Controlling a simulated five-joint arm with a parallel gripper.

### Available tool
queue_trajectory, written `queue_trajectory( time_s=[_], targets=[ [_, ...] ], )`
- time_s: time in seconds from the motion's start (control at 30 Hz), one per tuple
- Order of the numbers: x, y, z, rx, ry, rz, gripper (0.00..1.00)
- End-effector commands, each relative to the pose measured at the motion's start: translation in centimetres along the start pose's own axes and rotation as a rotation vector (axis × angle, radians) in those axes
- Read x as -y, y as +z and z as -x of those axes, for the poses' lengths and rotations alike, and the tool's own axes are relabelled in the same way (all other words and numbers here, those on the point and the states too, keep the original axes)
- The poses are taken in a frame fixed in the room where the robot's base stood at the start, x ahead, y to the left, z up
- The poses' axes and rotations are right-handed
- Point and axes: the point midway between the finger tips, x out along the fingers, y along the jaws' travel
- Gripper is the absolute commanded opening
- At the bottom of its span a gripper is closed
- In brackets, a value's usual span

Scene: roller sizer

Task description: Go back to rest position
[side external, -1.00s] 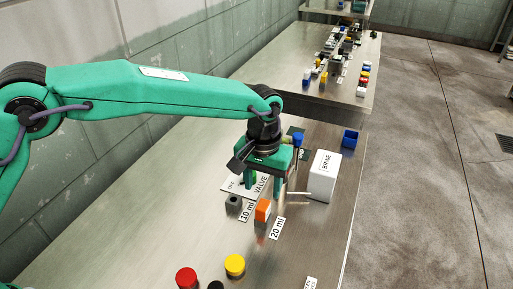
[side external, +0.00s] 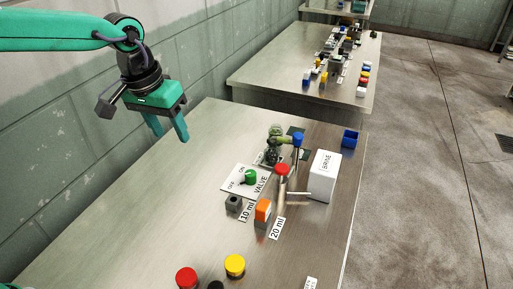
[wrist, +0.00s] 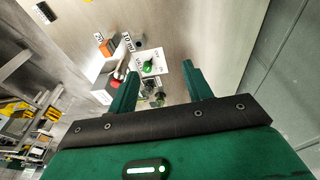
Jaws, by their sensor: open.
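My gripper (side external: 168,132) is raised above the left side of the steel table (side external: 150,190), near the wall. Its two green fingers are apart with nothing between them. In the wrist view my gripper (wrist: 163,88) also shows its fingers spread. The valve plate (side external: 246,182) with a green knob (side external: 250,176) lies on the table, to the right of and below my gripper, well apart from it. The green knob also shows in the wrist view (wrist: 149,67).
A white BRINE box (side external: 323,176), a red-topped tap (side external: 283,171), a blue-topped fitting (side external: 298,141), a grey block (side external: 233,203) and an orange-topped block (side external: 263,211) stand on the table. Red (side external: 186,277) and yellow (side external: 235,265) caps sit in front. The table's left part is clear.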

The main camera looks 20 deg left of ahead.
Motion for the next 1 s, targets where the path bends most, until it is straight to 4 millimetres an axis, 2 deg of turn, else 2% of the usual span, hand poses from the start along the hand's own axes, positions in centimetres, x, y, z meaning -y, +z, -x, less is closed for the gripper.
queue_trajectory(
  time_s=[0.2, 0.5, 0.73, 1.0],
  targets=[
    [4.0, 2.8, 2.7, -0.06, 0.002, 0.002, 0.5],
    [8.6, 7.4, 4.8, -0.137, -0.008, -0.002, 0.5],
    [11.4, 11.3, 5.4, -0.196, -0.024, -0.006, 0.5],
    [14.0, 15.8, 5.0, -0.261, -0.052, -0.011, 0.5]
  ],
)
